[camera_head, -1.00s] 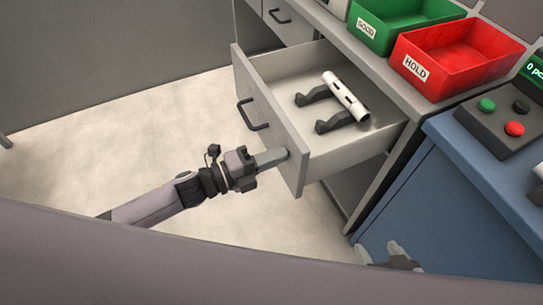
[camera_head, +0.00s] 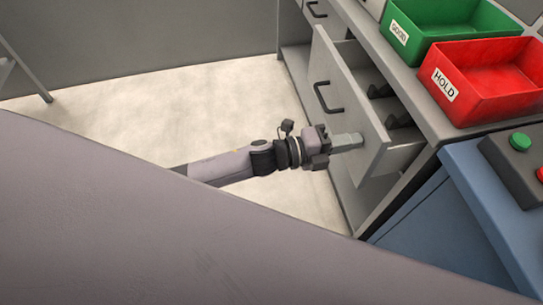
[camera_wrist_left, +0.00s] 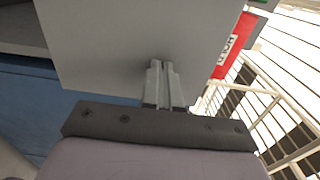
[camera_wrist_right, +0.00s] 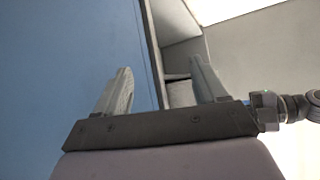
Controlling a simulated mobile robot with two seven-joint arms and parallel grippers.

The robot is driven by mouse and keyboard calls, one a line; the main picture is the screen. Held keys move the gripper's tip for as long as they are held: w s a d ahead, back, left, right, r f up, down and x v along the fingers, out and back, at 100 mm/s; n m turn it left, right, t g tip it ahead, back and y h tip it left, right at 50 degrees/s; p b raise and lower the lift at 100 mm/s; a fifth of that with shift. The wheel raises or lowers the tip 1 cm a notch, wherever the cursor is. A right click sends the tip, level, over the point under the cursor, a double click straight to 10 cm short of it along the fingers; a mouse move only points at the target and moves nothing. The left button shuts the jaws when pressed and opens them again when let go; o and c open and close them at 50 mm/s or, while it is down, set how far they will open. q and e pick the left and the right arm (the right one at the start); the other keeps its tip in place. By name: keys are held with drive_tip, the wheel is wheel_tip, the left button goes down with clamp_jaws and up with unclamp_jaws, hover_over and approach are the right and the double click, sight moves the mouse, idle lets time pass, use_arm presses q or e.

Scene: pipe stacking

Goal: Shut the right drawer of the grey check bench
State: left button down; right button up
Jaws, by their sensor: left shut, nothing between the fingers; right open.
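The right drawer (camera_head: 345,85) of the grey check bench (camera_head: 440,121) is partly open in the head view, with a dark handle (camera_head: 327,98) on its front. Two dark rests show inside it; any pipe on them is hidden under the bench top. My left gripper (camera_head: 358,141) is shut and empty, its fingertips at the drawer front, right of the handle. In the left wrist view the shut fingers (camera_wrist_left: 160,68) meet the grey front panel (camera_wrist_left: 135,40). My right gripper (camera_wrist_right: 160,90) is open and empty in its own wrist view, beside a blue surface.
A green GOOD bin (camera_head: 450,28) and a red HOLD bin (camera_head: 487,79) stand on the bench top. A blue cabinet (camera_head: 460,220) with a button box (camera_head: 520,160) is at the right. Another drawer (camera_head: 318,12) is farther back. Pale floor (camera_head: 190,110) is clear at the left.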

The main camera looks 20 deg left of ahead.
use_arm(q)
drive_tip(key=b+x, duration=0.4)
drive_tip(key=x, duration=0.5)
drive_tip(key=shift+w+d+f, duration=0.1)
drive_tip(key=shift+d+f, duration=0.05)
drive_tip(key=shift+b+x, duration=0.35)
drive_tip(key=shift+x, duration=0.55)
drive_tip(key=shift+w+d, duration=0.15)
drive_tip(key=shift+r, duration=0.4)
use_arm(e)
drive_tip(key=shift+w+a+f+n+t+y, duration=0.15)
drive_tip(key=shift+w+a+f+t, duration=0.1)
drive_tip(key=shift+a+f, duration=0.3)
drive_tip(key=shift+w+a+f+n+t+y, duration=0.15)
drive_tip(key=shift+w+a+f, duration=0.1)
drive_tip(key=shift+a+f, duration=0.3)
use_arm(q)
drive_tip(key=shift+w+d+r, duration=0.1)
use_arm(e)
drive_tip(key=shift+d+f, duration=0.15)
drive_tip(key=shift+d, duration=0.05)
drive_tip(key=shift+s, duration=0.1)
